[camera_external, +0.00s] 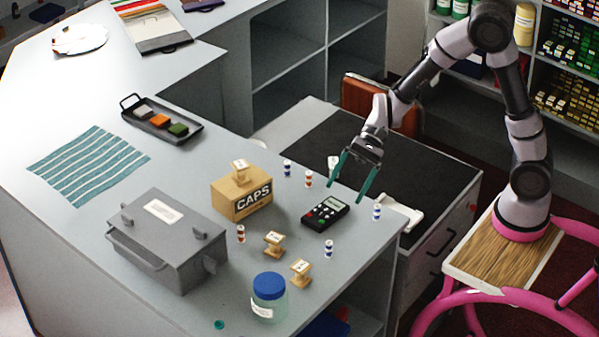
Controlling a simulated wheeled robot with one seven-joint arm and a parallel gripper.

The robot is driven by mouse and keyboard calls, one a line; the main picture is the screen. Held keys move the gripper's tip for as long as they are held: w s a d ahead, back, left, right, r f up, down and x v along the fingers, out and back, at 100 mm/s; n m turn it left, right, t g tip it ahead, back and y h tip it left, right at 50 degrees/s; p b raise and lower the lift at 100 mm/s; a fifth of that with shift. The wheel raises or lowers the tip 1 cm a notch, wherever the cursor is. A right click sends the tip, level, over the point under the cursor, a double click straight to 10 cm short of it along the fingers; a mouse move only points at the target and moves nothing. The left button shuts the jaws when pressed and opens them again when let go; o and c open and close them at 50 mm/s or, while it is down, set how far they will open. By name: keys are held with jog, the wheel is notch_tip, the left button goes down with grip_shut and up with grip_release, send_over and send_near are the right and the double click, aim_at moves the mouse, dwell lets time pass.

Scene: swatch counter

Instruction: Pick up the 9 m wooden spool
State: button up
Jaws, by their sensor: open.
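Three small wooden spools with pale labelled tops show on the counter side. One spool (240,168) sits on top of the cardboard CAPS box (243,199). A second spool (274,243) stands on the counter in front of that box. The label writing is too small to read, so I cannot tell which is the 9 m one. My gripper (347,192) is open and empty, its teal fingers pointing down above the counter near the calculator, to the right of all three spools.
Several striped thread reels, such as one reel (377,211), stand around. A grey metal box (168,240) is at left, a blue-lidded jar (269,298) in front. The counter (185,178) is clear behind the metal box.

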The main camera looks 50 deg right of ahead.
aim_at(295, 274)
jog(key=a+f+m, duration=0.2)
jog(key=a+f, duration=0.1)
jog(key=f, duration=0.1)
jog(key=w+a+f+m+y, duration=0.1)
jog(key=a+f+m, duration=0.1)
jog(key=f, duration=0.3)
jog(key=w+a+f+m, duration=0.1)
jog(key=a+f+m, duration=0.1)
jog(key=a+f, duration=0.2)
jog(key=shift+w+a+f+t+y, duration=0.1)
jog(key=shift+w+f+t+y, duration=0.25)
jog(key=shift+f, duration=0.2)
jog(key=x, duration=0.5)
jog(key=shift+s+a+f, duration=0.1)
jog(key=shift+a+f, duration=0.2)
jog(key=x, duration=0.4)
jog(key=shift+s+f, duration=0.15)
jog(key=shift+s, duration=0.1)
jog(key=shift+w+a+f, duration=0.1)
jog(key=shift+a+f, duration=0.05)
jog(key=shift+a, duration=0.25)
grip_shut()
